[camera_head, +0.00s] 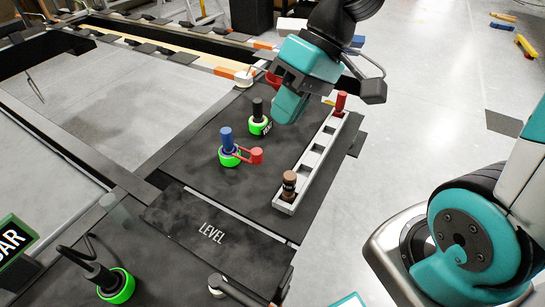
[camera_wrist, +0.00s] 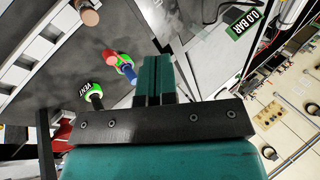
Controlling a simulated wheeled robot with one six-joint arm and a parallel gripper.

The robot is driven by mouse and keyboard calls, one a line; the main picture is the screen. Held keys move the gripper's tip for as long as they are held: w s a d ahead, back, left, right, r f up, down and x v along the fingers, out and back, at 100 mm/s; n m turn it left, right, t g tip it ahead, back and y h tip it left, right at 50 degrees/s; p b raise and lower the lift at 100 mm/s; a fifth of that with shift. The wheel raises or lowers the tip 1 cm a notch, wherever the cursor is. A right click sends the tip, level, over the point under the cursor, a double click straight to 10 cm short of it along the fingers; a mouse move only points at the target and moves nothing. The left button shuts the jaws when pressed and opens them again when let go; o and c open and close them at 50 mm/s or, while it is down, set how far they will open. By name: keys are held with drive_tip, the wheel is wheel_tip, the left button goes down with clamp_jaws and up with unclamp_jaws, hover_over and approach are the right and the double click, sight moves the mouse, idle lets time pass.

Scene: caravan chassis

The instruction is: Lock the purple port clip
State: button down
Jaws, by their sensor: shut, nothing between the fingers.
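I see no clip that is clearly purple in either view. A blue plug (camera_head: 227,138) stands upright in a green-ringed port (camera_head: 229,158) on the dark panel. A red clip (camera_head: 250,155) sticks out to the right of it. In the wrist view the blue plug (camera_wrist: 129,71) and red clip (camera_wrist: 109,56) lie left of my fingers. A black plug (camera_head: 257,107) stands in another green-ringed port just behind. My gripper (camera_head: 286,108) is above the panel, to the right of that black plug; in the wrist view its teal fingers (camera_wrist: 156,62) are closed together and hold nothing.
A grey slotted rack (camera_head: 302,170) runs along the panel's right side, with a red plug (camera_head: 340,102) at its far end and a brown plug (camera_head: 289,183) at its near end. A black hose port (camera_head: 110,282) with a green ring is at lower left.

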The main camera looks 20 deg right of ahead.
drive_tip(key=w+d+f+m+t+y+b, duration=0.1)
drive_tip(key=w+d+f+m+y+b, duration=0.1)
drive_tip(key=d+f, duration=0.5)
drive_tip(key=w+d+f+m+t+y+b, duration=0.1)
drive_tip(key=w+d+f+m+y+b, duration=0.2)
drive_tip(key=w+d+f, duration=0.4)
drive_tip(key=shift+w+d+m+t+b, duration=0.2)
drive_tip(key=shift+d+m+t+b, duration=0.15)
drive_tip(key=shift+d+b, duration=0.45)
drive_tip(key=shift+a+f, duration=0.1)
drive_tip(key=b, duration=0.1)
approach(248, 152)
drive_tip(key=s, duration=0.1)
drive_tip(key=s+f, duration=0.1)
drive_tip(key=s+d, duration=0.1)
drive_tip(key=shift+s+f, duration=0.15)
drive_tip(key=shift+f, duration=0.15)
drive_tip(key=a, duration=0.3)
drive_tip(key=shift+w+a+f, duration=0.1)
drive_tip(key=shift+w+a, duration=0.15)
drive_tip(key=shift+w, duration=0.05)
drive_tip(key=shift+w+a, duration=0.1)
drive_tip(key=shift+a, duration=0.4)
